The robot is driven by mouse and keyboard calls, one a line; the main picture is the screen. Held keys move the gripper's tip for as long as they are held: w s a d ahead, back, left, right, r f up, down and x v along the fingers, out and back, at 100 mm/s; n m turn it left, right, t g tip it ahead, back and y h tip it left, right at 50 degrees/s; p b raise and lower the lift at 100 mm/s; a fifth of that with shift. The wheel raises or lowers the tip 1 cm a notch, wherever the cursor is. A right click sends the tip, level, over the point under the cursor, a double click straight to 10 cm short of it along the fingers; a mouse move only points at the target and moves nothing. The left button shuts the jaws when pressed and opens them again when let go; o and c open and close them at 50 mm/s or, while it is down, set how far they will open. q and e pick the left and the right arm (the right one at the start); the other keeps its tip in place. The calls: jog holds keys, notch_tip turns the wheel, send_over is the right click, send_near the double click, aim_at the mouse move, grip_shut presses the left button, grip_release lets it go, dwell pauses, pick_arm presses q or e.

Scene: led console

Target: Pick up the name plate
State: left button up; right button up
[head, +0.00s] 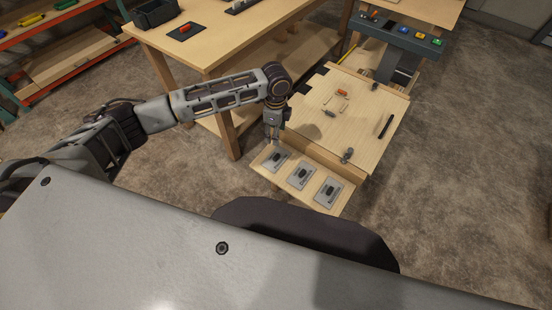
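Three grey name plates lie in a row on a narrow wooden ledge (263,167) at the front of a wooden console box. They are the left plate (281,154), the middle plate (296,181) and the right plate (334,187). Each has a dark oval piece at its middle; any lettering is too small to read. My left gripper (274,142) points down over the left plate and hides part of its upper edge. I cannot tell whether it touches the plate or whether its fingers are open. My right gripper is not in view.
The console's wooden top (360,143) holds a small orange part (342,93), a black rod (386,126) and small metal fittings. A workbench (215,45) stands close behind my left arm. A dark bar with coloured buttons (405,31) stands behind the console. Floor at right is clear.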

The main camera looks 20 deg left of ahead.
pick_arm(q)
jog(key=m, duration=0.3)
jog(key=shift+w+d+m, duration=0.1)
jog(key=shift+m, duration=0.3)
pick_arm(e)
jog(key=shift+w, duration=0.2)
pick_arm(q)
send_over(276, 155)
notch_tip(276, 155, down, 7)
jog(key=shift+w+f+b, duration=0.1)
jog(key=shift+b, duration=0.2)
jog(key=shift+f, duration=0.75)
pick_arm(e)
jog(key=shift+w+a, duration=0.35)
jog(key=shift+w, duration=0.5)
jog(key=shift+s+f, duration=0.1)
